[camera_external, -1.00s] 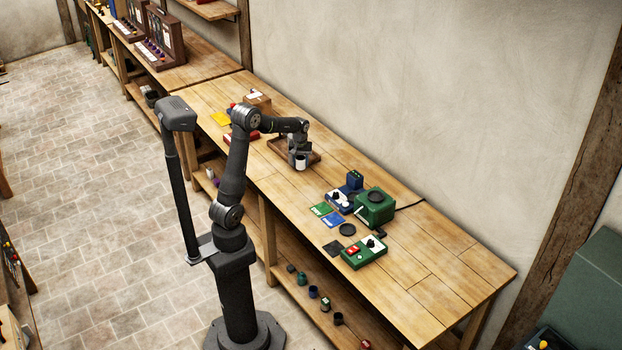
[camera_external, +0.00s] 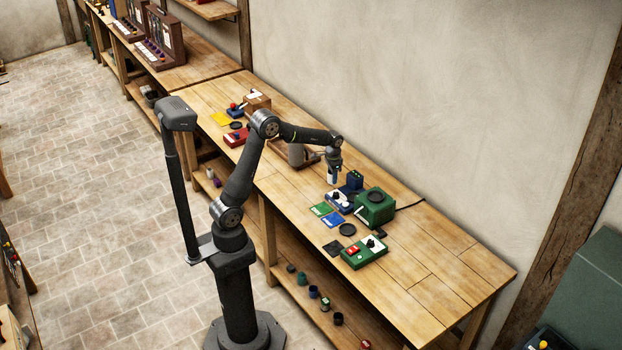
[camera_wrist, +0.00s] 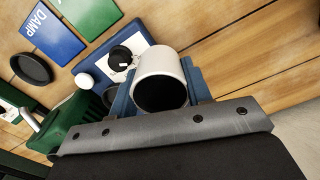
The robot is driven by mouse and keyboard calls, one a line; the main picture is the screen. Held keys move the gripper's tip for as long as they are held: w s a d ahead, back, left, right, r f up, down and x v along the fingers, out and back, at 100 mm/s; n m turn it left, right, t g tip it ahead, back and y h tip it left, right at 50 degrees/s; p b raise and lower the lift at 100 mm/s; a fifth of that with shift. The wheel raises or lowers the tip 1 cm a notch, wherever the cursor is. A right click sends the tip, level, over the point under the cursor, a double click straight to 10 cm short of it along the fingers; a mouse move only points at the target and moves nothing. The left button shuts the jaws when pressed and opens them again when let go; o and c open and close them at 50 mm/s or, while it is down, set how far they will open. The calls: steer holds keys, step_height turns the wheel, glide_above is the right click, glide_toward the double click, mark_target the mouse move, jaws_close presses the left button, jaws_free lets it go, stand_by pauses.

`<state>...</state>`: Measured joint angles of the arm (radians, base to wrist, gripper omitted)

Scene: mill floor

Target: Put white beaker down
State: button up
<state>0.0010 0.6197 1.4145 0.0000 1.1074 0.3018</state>
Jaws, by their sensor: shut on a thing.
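The white beaker (camera_wrist: 160,67) is between the fingers of my gripper (camera_wrist: 160,96) in the wrist view, its dark open mouth facing the camera. My gripper is shut on it. In the external view the white beaker (camera_external: 333,177) hangs under my gripper (camera_external: 333,170), near the blue and white device (camera_external: 339,201) on the bench. The beaker's underside and any gap beneath it cannot be made out.
A green machine (camera_external: 374,207) and a small dark blue box (camera_external: 355,180) stand close by. Green (camera_external: 321,209) and blue (camera_external: 333,220) cards lie in front. A black disc (camera_external: 347,229) and a green box with a red switch (camera_external: 364,252) are nearer. The bench's right end is clear.

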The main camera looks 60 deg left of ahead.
step_height(320, 180, up, 2)
steer(key=s+d+n, duration=0.1)
steer(key=s+n, duration=0.1)
steer(key=n, duration=0.6)
glide_above(321, 183)
steer(key=f, duration=0.5)
steer(key=shift+s+d+f, duration=0.1)
steer(key=shift+d+f, duration=0.1)
steer(key=shift+f, duration=0.05)
steer(key=shift+a+f, duration=0.1)
steer(key=shift+f, duration=1.95)
